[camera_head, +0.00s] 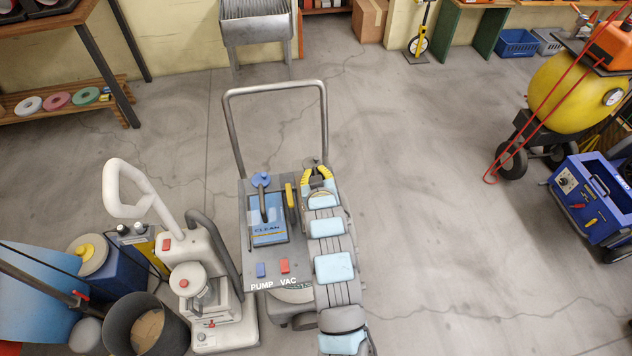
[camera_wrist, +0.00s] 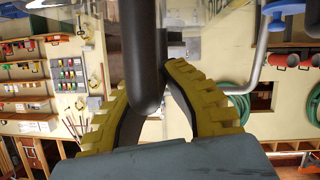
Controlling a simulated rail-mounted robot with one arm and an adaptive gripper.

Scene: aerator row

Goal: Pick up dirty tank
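My gripper (camera_head: 318,178) has yellow ribbed fingers and is at the right side of a grey cleaning machine (camera_head: 268,272). In the wrist view its fingers (camera_wrist: 152,82) lean inward on either side of a dark rounded bar (camera_wrist: 143,55). The bar covers part of the left finger, so I cannot tell whether they clamp it. No tank marked dirty can be made out; my arm covers the machine's right side.
The machine's push bar (camera_head: 276,88) rises behind it. A beige upright machine (camera_head: 200,270) stands close on the left, with a dark bin (camera_head: 150,325) beside it. A yellow tank cart (camera_head: 565,95) and a blue machine (camera_head: 590,195) stand right. Floor between is clear.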

